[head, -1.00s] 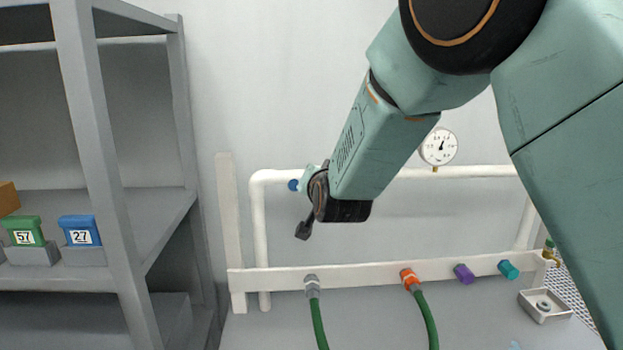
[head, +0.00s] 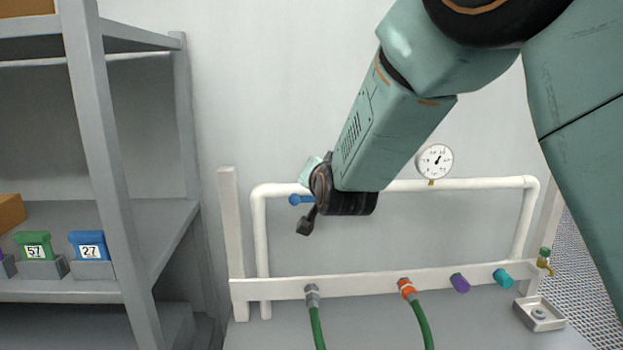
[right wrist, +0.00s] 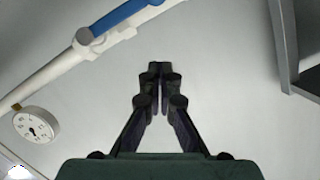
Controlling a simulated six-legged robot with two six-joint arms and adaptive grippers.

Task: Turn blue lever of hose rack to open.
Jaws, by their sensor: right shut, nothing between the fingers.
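The blue lever (head: 301,200) sits on the white upper pipe of the hose rack and is partly hidden by my right gripper in the head view. In the right wrist view the blue lever (right wrist: 118,16) lies roughly in line with the white pipe (right wrist: 50,72). My right gripper (right wrist: 158,67) is shut and empty, with its fingertips together over the bare wall, apart from the lever. In the head view the right gripper (head: 307,222) hangs just in front of the pipe, beside the lever. My left gripper is out of view.
A round gauge (head: 434,161) stands on the pipe to the right. The lower rail (head: 360,283) carries green hoses (head: 318,328) and purple and teal fittings. A grey shelf (head: 100,150) with labelled green and blue boxes stands at the left.

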